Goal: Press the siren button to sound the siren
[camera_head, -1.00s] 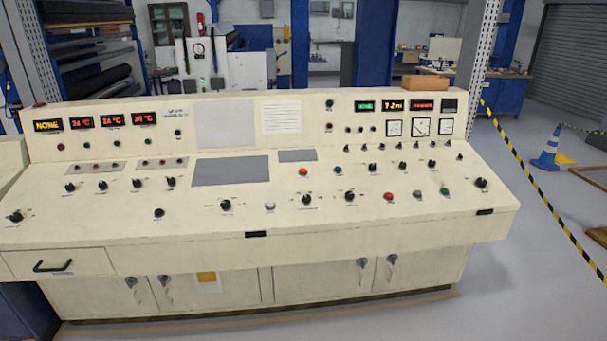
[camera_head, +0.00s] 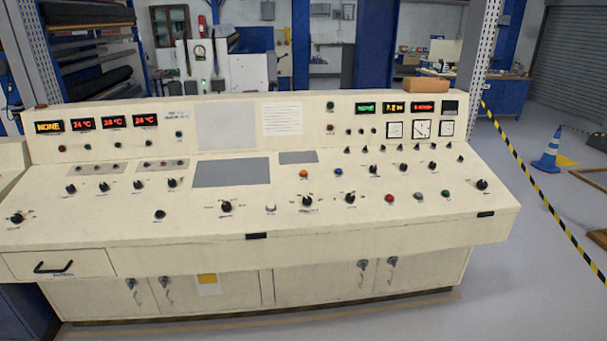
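A cream control console (camera_head: 110,235) fills the middle of the head view. Its sloped top carries several buttons and black knobs. At the right are a red button (camera_head: 389,198), a grey button (camera_head: 418,195) and a green button (camera_head: 446,194). Further left are a white button (camera_head: 270,209), an orange-red button (camera_head: 304,174) and a blue button (camera_head: 338,172). The labels are too small to read, so I cannot tell which one is the siren button. My gripper is not in view.
Lit displays (camera_head: 83,124) and dial gauges (camera_head: 422,129) line the console's upright back panel. A brown block (camera_head: 426,85) rests on its top edge. Black-yellow tape (camera_head: 545,197) and a blue-white cone (camera_head: 548,152) stand at the right.

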